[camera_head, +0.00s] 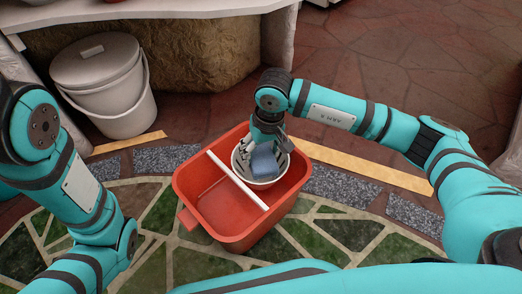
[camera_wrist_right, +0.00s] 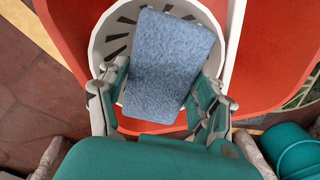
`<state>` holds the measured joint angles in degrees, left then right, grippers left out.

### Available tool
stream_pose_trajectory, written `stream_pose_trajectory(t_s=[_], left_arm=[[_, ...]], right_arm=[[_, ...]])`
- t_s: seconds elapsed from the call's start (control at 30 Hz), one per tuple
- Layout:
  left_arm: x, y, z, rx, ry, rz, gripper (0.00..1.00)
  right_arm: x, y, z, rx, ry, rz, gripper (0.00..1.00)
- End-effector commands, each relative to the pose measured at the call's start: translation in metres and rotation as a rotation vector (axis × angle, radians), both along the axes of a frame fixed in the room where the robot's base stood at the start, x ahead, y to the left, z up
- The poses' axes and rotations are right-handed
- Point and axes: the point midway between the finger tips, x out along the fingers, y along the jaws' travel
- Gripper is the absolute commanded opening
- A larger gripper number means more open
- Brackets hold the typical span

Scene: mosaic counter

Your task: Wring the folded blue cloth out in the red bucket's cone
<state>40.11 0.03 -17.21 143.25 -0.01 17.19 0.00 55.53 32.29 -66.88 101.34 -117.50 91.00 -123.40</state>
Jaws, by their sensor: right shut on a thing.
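The red bucket (camera_head: 204,183) stands on the patterned floor in the middle of the head view. Its pale, slotted cone (camera_head: 262,185) sits in the right part of the bucket. The folded blue cloth (camera_head: 263,162) is at the cone's mouth, partly inside it. My right gripper (camera_head: 268,146) reaches down over the cone and is shut on the cloth. In the right wrist view, the cloth (camera_wrist_right: 170,70) lies between the fingers of my right gripper (camera_wrist_right: 160,100), with the cone (camera_wrist_right: 98,45) around and behind it. My left arm shows at the left, but its gripper is out of sight.
A white bar (camera_head: 237,180) crosses the red bucket beside the cone. A pale lidded bucket (camera_head: 132,105) stands at the back left, near a stone block (camera_head: 200,50) under the counter (camera_head: 150,8). The reddish floor at the upper right (camera_head: 400,60) is clear.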

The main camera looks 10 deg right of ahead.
Motion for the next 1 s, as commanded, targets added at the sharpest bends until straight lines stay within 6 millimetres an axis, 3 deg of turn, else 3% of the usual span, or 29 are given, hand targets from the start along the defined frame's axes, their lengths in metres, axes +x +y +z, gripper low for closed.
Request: stream_pose_trajectory(t_s=[0.17,0.8,1.0], left_arm=[[0.0,0.0,0.004,0.0,-0.001,0.0,0.19],[-0.001,0.0,0.045,0.0,-0.006,-0.001,0.19],[0.007,0.001,0.047,-0.005,0.019,-0.004,0.19]], right_arm=[[-0.003,-0.004,0.001,-0.013,0.014,-0.003,0.27],[-0.001,-0.001,0.069,-0.004,0.004,-0.001,0.27],[-0.001,-0.001,0.087,-0.003,0.002,0.0,0.27]])
